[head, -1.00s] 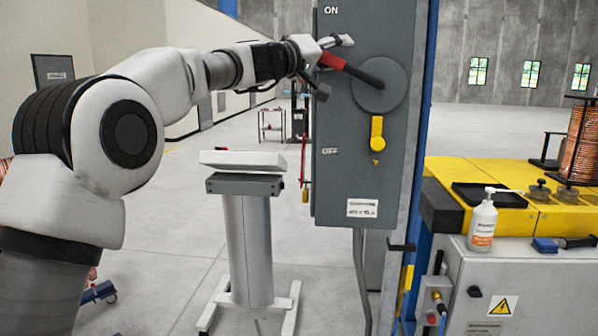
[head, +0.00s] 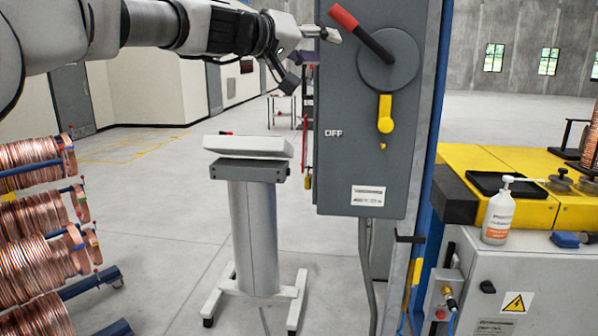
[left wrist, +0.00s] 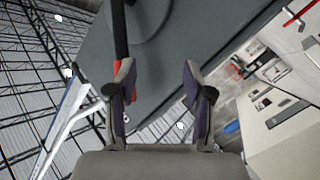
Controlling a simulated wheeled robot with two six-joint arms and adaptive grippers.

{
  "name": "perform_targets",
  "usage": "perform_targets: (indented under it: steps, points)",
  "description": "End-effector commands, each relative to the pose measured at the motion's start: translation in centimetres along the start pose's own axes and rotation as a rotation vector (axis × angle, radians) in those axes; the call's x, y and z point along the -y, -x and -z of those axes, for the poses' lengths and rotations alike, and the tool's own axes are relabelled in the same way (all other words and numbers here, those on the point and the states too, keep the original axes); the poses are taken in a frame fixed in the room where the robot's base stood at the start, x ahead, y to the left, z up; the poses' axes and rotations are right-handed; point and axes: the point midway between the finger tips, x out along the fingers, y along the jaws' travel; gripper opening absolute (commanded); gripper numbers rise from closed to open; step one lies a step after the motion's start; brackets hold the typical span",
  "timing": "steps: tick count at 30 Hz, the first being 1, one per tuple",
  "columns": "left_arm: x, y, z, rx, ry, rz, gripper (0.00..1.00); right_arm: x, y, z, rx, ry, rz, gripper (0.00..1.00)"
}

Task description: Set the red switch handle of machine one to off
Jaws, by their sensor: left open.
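The switch handle, with a red grip (head: 343,17) and black lever (head: 376,45), points up and left from the round grey hub on the grey switch box (head: 340,165). The OFF label (head: 333,133) is below it on the left. My left gripper (head: 308,58) is open and empty at the box's left edge, below and left of the red grip. In the left wrist view, the open fingers (left wrist: 160,70) face the box, and the red handle (left wrist: 119,30) appears beside the left finger; I cannot tell if they touch. My right gripper is not in view.
A yellow latch (head: 385,115) sits under the hub. A grey pedestal with a white top (head: 248,147) stands left of the box. Copper coils (head: 35,215) are at the lower left. A yellow bench (head: 520,160) with a white bottle (head: 497,215) is at right.

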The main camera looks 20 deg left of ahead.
Motion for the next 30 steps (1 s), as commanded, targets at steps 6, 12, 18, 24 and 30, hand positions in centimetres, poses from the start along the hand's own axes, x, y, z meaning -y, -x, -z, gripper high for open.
perform_targets:
  steps: [6,12,18,24,30]
  points:
    - [3.8,-1.9,-3.3,0.043,0.017,0.074,0.52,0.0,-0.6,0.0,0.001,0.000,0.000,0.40]
    - [7.1,-3.4,-6.5,0.083,0.029,0.142,0.52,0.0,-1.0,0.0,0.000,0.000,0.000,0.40]
    - [10.5,-4.6,-9.8,0.124,0.038,0.208,0.52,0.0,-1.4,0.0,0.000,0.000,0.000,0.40]
    - [13.7,-5.5,-13.2,0.165,0.045,0.273,0.52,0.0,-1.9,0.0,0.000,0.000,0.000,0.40]
    - [16.9,-6.2,-16.6,0.206,0.046,0.337,0.52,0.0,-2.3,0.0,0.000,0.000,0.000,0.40]
